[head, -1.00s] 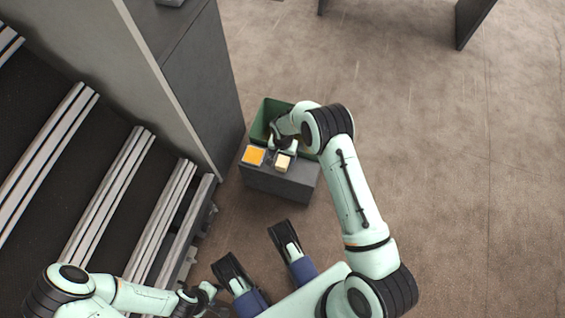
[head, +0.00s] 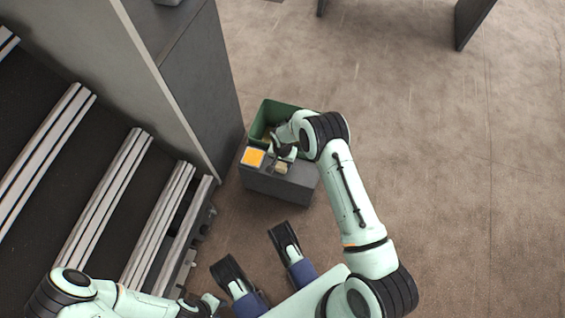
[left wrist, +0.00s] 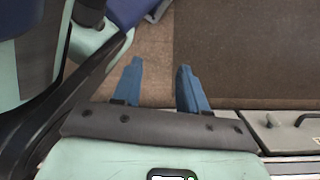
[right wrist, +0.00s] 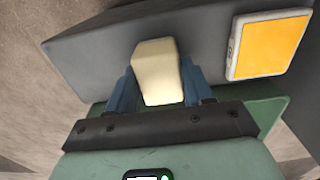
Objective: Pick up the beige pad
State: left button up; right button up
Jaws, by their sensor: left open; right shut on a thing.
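The beige pad (head: 281,168) is at the top of a dark grey block (head: 280,186), to the right of an orange square. In the right wrist view the pale pad (right wrist: 158,72) lies between the blue fingers of my right gripper (right wrist: 158,84). My right gripper is shut on it and partly hides it in the head view. I cannot tell whether the pad still touches the block. My left gripper (left wrist: 160,68) is open and empty, low at the left in the head view.
The orange square (head: 253,156) with a pale rim lies on the block; it also shows in the right wrist view (right wrist: 268,46). A green bin (head: 266,112) stands behind the block. A tall grey cabinet (head: 203,90) and conveyor rails (head: 105,200) are left.

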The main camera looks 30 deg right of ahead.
pick_arm(q)
jog(key=w+d+r+t+p, duration=0.1)
jog(key=w+r+t+p, duration=0.3)
jog(key=w+r, duration=0.3)
jog(key=w+p, duration=0.1)
jog(key=w, duration=0.3)
jog(key=shift+d+r+m+p, duration=0.25)
jog(key=shift+r+m+p, duration=0.15)
pick_arm(e)
notch_tip(320, 180, up, 20)
pick_arm(q)
jog(key=shift+w, duration=0.1)
pick_arm(e)
jog(key=shift+o, duration=0.6)
